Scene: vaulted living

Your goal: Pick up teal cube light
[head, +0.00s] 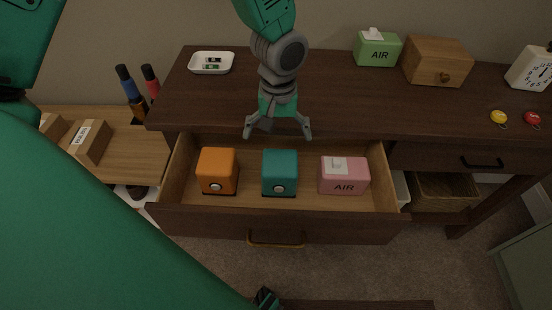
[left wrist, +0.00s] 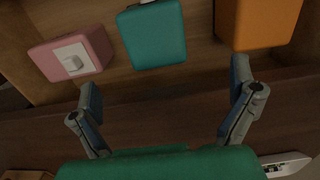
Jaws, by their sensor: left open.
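The teal cube light (head: 279,172) sits in the open drawer, between an orange cube light and a pink tissue box. It has a round pale button on its front. In the left wrist view the teal cube light (left wrist: 152,36) is at the top middle, beyond the fingers and apart from them. My left gripper (head: 277,134) is open and empty, above the drawer's back edge and behind the teal cube light. Its two spread fingers also show in the left wrist view (left wrist: 163,98). My right gripper cannot be made out.
The orange cube light (head: 217,170) stands left of the teal one and the pink tissue box (head: 344,176) right of it, with narrow gaps. The drawer (head: 300,222) has raised walls. The desk top (head: 345,98) above holds a white tray (head: 211,62), green tissue box (head: 377,50) and wooden box (head: 435,62).

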